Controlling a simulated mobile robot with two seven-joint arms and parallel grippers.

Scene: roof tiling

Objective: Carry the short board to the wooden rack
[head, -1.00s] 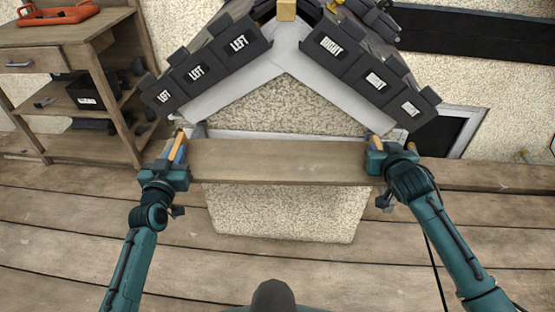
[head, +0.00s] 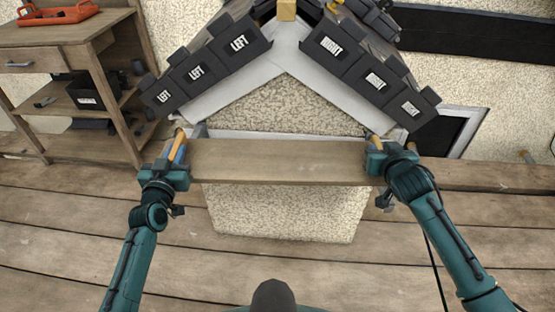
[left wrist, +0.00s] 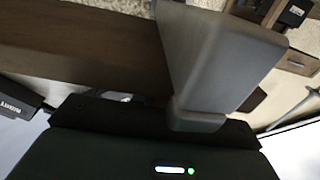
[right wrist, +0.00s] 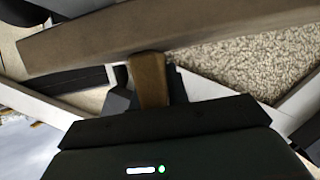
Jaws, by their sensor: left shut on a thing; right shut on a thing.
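The short board (head: 278,162) is a flat brown plank, lying level across the front of the model house. My left gripper (head: 172,168) is shut on its left end. My right gripper (head: 377,163) is shut on its right end. The board also shows in the left wrist view (left wrist: 80,45) and in the right wrist view (right wrist: 100,38). The fingertips are mostly hidden. The wooden rack (head: 70,55) stands at the upper left, apart from the board, with a drawer and lower shelves.
The small tiled roof (head: 238,45), with tiles marked LEFT and RIGHT, rises just behind the board. An orange tray (head: 58,14) sits on the rack's top. Black boxes (head: 86,95) and tools lie on its shelves. The plank floor (head: 60,240) in front is clear.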

